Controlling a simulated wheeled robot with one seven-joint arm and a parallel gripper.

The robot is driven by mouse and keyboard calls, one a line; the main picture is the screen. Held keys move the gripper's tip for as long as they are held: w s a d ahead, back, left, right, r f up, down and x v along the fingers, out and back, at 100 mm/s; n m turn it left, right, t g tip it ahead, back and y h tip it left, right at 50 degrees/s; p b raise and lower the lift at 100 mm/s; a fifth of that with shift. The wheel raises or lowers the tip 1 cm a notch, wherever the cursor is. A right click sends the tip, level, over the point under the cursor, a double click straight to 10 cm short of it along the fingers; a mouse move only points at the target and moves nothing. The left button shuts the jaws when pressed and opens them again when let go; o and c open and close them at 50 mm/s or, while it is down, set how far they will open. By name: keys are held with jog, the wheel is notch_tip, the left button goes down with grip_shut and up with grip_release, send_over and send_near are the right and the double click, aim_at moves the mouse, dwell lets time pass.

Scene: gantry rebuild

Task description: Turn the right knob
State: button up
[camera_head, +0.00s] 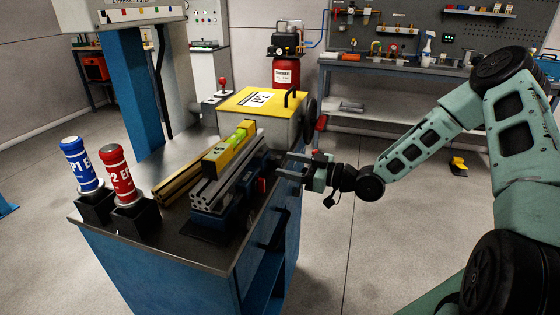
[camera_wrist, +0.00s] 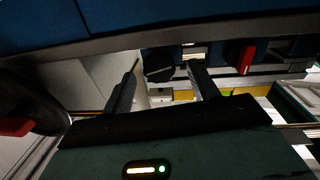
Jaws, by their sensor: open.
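My gripper (camera_head: 289,167) is at the right side of the blue workbench (camera_head: 150,272), its fingers apart and pointing at the bench. In the wrist view the two open fingers (camera_wrist: 163,66) have a dark knob-like part (camera_wrist: 158,66) between and beyond their tips; I cannot tell if they touch it. A red part (camera_wrist: 241,56) shows to its right, apart from the fingers. A small red part (camera_head: 262,185) also shows by the blue vise (camera_head: 238,208) in the head view. I cannot tell which of these is the right knob.
A dark wheel (camera_head: 308,110) with a red handle (camera_head: 320,123) is on the yellow-topped box (camera_head: 235,102) behind my gripper. A yellow level (camera_head: 229,147) lies on a metal profile in the vise. Red (camera_head: 118,172) and blue (camera_head: 79,163) cylinders stand left.

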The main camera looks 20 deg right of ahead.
aim_at(282, 163)
jog(key=shift+x, duration=1.65)
jog(key=c, duration=1)
jog(key=shift+m+p, duration=0.65)
jog(key=shift+m, duration=0.85)
jog(key=o, duration=1)
jog(key=shift+d, duration=0.1)
jog(key=b+v, duration=0.2)
jog(key=v, duration=1.5)
jog(key=shift+d+r, duration=0.15)
jog(key=shift+r, duration=0.1)
